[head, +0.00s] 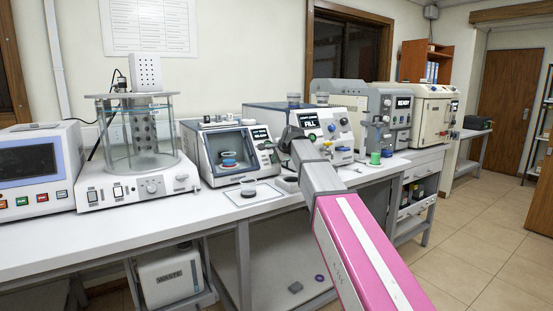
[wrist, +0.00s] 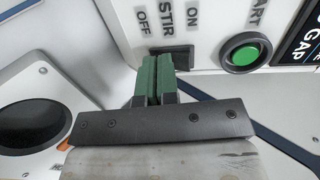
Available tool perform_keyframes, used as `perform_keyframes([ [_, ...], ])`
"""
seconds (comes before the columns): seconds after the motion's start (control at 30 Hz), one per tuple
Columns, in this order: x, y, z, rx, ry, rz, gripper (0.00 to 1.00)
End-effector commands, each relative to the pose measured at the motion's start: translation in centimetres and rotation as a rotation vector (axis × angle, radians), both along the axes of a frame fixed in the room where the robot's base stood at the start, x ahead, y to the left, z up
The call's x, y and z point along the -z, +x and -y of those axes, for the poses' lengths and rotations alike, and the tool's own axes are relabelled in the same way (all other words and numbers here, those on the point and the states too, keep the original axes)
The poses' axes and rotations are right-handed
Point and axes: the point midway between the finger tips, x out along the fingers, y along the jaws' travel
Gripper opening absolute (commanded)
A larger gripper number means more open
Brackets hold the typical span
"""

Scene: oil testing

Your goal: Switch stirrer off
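The stir switch (wrist: 172,58) is a dark rocker on a white panel in the wrist view, marked STIR, with OFF at its left end and ON at its right. My gripper's green fingers (wrist: 156,70) are pressed together with nothing visible between them. Their tips overlap the switch's left part, toward OFF; whether they touch it I cannot tell. The fingers hide part of the switch, so its position is unclear. In the head view my gripper (head: 290,138) is in front of the machine with the FILL screen (head: 309,121); the switch is hidden there.
A green START button (wrist: 245,53) and a dark screen (wrist: 302,45) lie right of the switch. A dark round opening (wrist: 32,127) is at lower left. On the bench (head: 120,228) stand a glass bath (head: 138,135) and a neighbouring tester (head: 228,155).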

Motion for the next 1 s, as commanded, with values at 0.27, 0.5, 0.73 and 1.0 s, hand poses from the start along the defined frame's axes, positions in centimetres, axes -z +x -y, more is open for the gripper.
perform_keyframes([
  [0.27,0.1,0.3,-0.2,-0.002,-0.003,-0.006,0.00],
  [0.5,-1.0,0.4,-0.2,-0.002,-0.002,-0.005,0.00],
  [0.73,-1.5,0.3,-0.2,-0.002,-0.002,-0.005,0.00],
  [1.0,-1.6,0.1,0.0,-0.001,-0.002,-0.003,0.00],
])
